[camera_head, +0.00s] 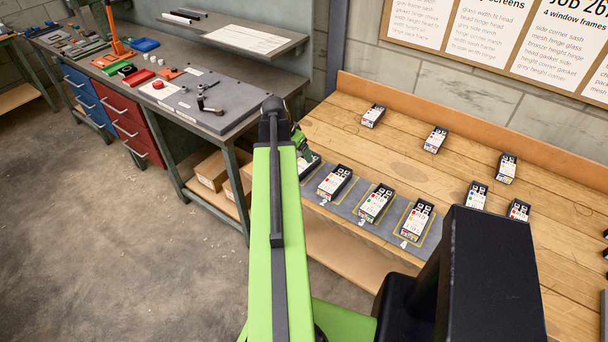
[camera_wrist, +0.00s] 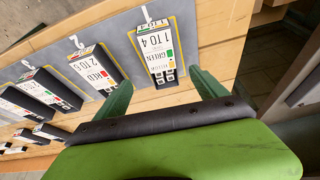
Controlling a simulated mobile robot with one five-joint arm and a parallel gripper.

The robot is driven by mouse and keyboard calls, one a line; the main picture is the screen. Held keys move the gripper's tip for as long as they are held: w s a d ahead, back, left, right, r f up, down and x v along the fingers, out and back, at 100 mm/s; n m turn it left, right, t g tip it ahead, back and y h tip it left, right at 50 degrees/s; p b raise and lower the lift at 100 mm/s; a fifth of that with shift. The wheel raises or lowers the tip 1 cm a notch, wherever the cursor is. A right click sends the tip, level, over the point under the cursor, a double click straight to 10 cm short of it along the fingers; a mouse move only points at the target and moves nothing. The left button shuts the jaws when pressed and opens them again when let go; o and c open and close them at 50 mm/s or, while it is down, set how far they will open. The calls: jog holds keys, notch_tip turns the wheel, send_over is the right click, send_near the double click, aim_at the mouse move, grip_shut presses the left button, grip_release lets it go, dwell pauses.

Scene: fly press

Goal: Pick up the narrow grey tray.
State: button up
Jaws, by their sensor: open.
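I cannot pick out a narrow grey tray with certainty. A long grey strip (camera_head: 343,208) lies along the front of the wooden bench, with numbered yellow outlines, and it also shows in the wrist view (camera_wrist: 122,42). Dark labelled boxes stand on it. In the wrist view my gripper (camera_wrist: 160,75) is open, with its two green fingers apart and nothing held. A box labelled "1 TO 4" (camera_wrist: 157,45) shows beyond and between the fingertips, apart from them as far as I can tell. In the head view my arm mostly hides the gripper.
More labelled boxes (camera_head: 435,139) stand farther back on the wooden bench (camera_head: 410,165). A grey thing (camera_head: 604,310) is cut off at the right edge. At left, a dark workbench (camera_head: 228,66) holds a grey plate (camera_head: 190,95), a blue tray (camera_head: 145,45) and red pieces. The floor at lower left is clear.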

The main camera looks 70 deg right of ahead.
aim_at(304, 162)
jog(key=b+x, duration=0.7)
jog(key=x, duration=0.3)
jog(key=shift+w+d+b, duration=0.1)
jog(key=shift+w+b, duration=0.05)
jog(key=shift+b, duration=0.2)
jog(key=shift+r, duration=0.15)
jog(key=shift+c, duration=0.3)
jog(key=c, duration=1.5)
jog(key=shift+c, duration=0.2)
jog(key=shift+r+p, duration=0.5)
jog(key=shift+p, duration=0.2)
notch_tip(304, 162, up, 4)
jog(key=p, duration=0.3)
jog(key=shift+f+p, duration=0.1)
jog(key=shift+p, duration=0.3)
jog(key=s+a+r+p, duration=0.4)
jog(key=s+r+p, duration=0.2)
jog(key=s, duration=0.5)
